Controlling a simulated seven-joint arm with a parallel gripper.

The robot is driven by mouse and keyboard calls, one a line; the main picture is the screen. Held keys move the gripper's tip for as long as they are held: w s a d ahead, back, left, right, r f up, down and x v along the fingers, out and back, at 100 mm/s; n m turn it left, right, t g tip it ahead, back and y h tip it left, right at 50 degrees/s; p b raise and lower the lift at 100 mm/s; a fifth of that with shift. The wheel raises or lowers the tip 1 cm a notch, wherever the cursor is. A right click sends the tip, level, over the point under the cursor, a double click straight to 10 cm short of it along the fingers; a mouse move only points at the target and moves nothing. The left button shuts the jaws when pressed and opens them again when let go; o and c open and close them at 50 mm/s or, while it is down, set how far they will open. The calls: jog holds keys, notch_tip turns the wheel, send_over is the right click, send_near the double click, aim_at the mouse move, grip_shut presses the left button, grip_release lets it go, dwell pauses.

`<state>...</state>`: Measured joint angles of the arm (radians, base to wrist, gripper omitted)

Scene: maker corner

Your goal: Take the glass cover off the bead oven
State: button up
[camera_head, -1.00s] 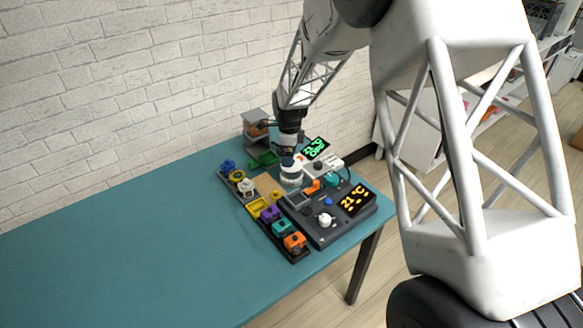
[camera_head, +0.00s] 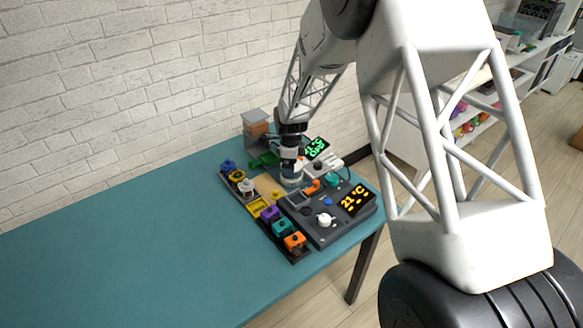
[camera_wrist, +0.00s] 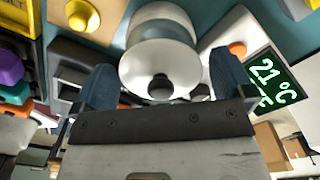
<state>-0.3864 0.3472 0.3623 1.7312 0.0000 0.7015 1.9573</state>
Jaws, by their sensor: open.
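The glass cover (camera_wrist: 160,50) of the bead oven shows in the wrist view as a pale round dome with a dark knob (camera_wrist: 160,86). In the head view the cover (camera_head: 291,180) is low under my gripper, partly hidden by it. My gripper (camera_wrist: 163,78) is open, with one dark finger on each side of the knob; I see no contact with it. In the head view my gripper (camera_head: 291,166) points down over the cover. The light oven body (camera_head: 328,165) has a green display (camera_head: 317,148) reading 21 °C.
A grey and orange device (camera_head: 256,125) stands behind. The left table surface (camera_head: 130,240) is clear.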

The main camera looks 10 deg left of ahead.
jog(key=shift+f, duration=1.1)
jog(key=shift+c, duration=0.5)
jog(key=c, duration=0.7)
